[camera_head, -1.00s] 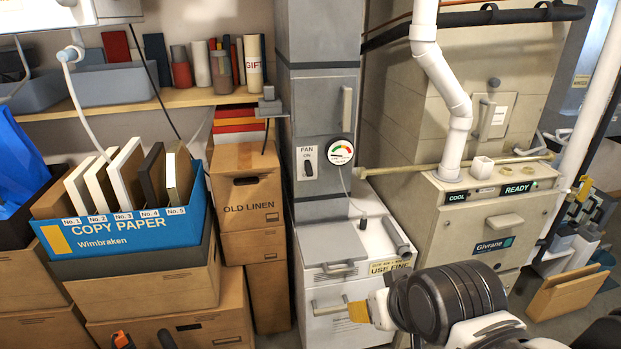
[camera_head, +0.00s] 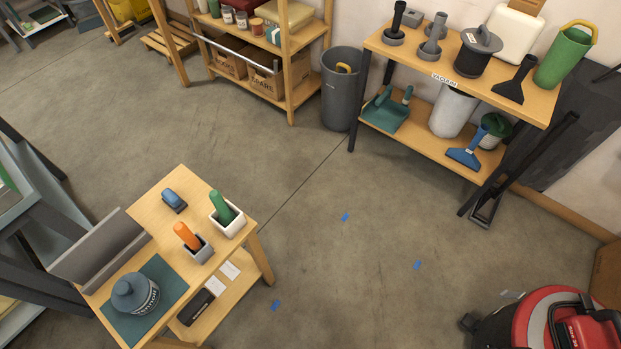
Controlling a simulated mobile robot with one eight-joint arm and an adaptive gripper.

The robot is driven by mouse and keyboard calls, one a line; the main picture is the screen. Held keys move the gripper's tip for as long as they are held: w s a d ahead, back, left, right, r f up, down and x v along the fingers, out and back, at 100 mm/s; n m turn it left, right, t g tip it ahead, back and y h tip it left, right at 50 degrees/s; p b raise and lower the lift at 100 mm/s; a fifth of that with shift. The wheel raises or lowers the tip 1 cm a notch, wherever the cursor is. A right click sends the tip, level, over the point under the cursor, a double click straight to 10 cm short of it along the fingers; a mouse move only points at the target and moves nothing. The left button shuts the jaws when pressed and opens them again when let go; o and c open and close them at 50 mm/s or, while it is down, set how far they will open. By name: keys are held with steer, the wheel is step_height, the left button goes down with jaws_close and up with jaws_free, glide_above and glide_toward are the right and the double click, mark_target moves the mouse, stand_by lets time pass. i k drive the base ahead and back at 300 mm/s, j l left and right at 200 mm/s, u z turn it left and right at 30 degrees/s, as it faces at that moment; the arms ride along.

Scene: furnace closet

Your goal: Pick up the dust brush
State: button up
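My gripper is not in view. Which thing is the dust brush is not certain, and no label marks one. A green dustpan (camera_head: 385,112) lies on the lower shelf of the wooden bench at the upper right, with a green handle (camera_head: 407,95) by it. A blue wide-headed tool (camera_head: 467,155) lies near the right end of that shelf. The bench top holds dark grey vacuum attachments, including a flared nozzle (camera_head: 514,82) and round-based pieces (camera_head: 431,48). On the small table at the left, a green handle (camera_head: 222,207) and an orange handle (camera_head: 187,236) stand in square holders.
The bench (camera_head: 545,103) is labelled VACUUM. A grey bin (camera_head: 341,98) stands left of it. The small table (camera_head: 150,212) also holds a blue item (camera_head: 174,200) and a grey canister (camera_head: 135,294). A red vacuum (camera_head: 540,325) sits bottom right. Open floor (camera_head: 340,255) lies between.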

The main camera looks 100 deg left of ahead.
mark_target(226, 216)
steer(key=u, duration=3.9)
steer(key=z, duration=4.55)
steer(key=u, duration=4.55)
